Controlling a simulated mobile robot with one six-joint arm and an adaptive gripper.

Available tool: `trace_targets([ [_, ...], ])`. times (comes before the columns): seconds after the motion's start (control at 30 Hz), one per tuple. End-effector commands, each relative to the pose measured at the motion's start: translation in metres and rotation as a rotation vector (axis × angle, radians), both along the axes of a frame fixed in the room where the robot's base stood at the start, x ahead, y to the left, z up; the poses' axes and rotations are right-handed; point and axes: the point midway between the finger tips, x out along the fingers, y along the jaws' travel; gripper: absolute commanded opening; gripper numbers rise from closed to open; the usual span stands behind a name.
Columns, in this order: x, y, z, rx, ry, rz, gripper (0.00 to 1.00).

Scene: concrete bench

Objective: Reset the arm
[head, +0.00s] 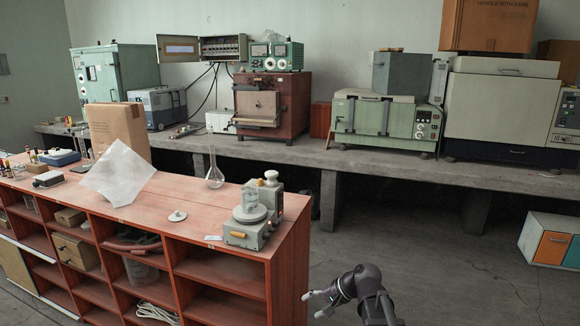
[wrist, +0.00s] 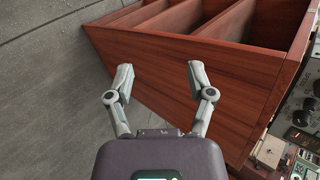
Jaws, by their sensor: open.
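My gripper (head: 313,304) is at the bottom of the head view, right of the red wooden shelf unit (head: 287,262) and in front of the grey floor. It points left toward the unit's end panel. In the wrist view my gripper (wrist: 158,78) shows two grey fingers spread apart with nothing between them. Behind the fingers is the reddish wooden side of the shelf unit (wrist: 185,70). The fingers appear apart from the wood.
On the shelf unit's top stand a scale-like device (head: 248,230), a glass flask (head: 214,178) and a cardboard box (head: 120,130). The concrete bench (head: 300,152) with machines runs along the wall. A cabinet with coloured doors (head: 550,242) stands right. Floor (head: 450,270) between is open.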

Motion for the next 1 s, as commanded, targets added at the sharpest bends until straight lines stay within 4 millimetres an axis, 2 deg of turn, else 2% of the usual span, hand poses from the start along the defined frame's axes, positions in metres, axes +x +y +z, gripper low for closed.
trace_targets([
  [0.03,-0.013,-0.004,-0.008,-0.064,-0.009,0.032,0.69],
  [0.2,-0.042,-0.027,-0.031,-0.283,-0.034,0.146,0.69],
  [0.4,-0.072,-0.056,-0.049,-0.513,-0.042,0.278,0.69],
  [0.9,-0.112,-0.103,-0.057,-0.818,-0.014,0.466,0.69],
  [1.0,-0.110,-0.103,-0.045,-0.818,-0.015,0.467,0.69],
])
